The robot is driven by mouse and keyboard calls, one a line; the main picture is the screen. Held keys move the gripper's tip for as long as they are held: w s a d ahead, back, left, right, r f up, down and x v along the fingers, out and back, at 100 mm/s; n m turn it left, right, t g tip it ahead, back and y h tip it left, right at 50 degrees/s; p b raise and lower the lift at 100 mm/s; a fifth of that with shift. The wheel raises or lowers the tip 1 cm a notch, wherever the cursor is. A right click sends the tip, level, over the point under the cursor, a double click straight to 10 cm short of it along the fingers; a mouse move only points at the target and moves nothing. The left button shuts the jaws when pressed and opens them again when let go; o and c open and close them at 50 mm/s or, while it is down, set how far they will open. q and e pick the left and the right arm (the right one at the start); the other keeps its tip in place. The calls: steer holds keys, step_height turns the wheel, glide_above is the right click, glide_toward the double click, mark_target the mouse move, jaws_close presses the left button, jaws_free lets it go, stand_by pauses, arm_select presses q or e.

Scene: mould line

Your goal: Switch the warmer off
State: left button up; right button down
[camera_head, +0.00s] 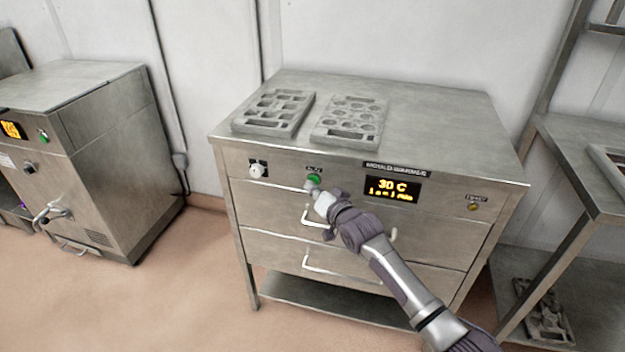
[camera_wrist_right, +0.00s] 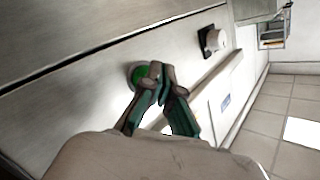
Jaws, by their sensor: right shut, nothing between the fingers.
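The warmer (camera_head: 480,165) is a steel cabinet with drawers in the middle of the head view. Its display (camera_head: 393,190) is lit and reads 30 C, with a smaller line below. A green button (camera_head: 314,179) sits on its front panel, and a white knob (camera_head: 257,170) is to the left of it. My right gripper (camera_head: 312,188) is shut and empty, with its fingertips at the green button. In the right wrist view the fingertips (camera_wrist_right: 160,74) overlap the green button (camera_wrist_right: 138,75); I cannot tell whether they touch it. My left gripper is not in view.
Two grey moulds, a left one (camera_head: 273,112) and a right one (camera_head: 350,121), lie on the warmer's top. Another steel machine (camera_head: 110,150) stands at the left. A steel rack (camera_head: 585,165) stands close at the right. Drawer handles (camera_head: 340,272) stick out below my right gripper.

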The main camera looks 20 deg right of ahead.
steer(key=s+a+p, duration=0.3)
steer(key=s+p, duration=0.2)
steer(key=shift+a, duration=0.25)
stand_by(0.4)
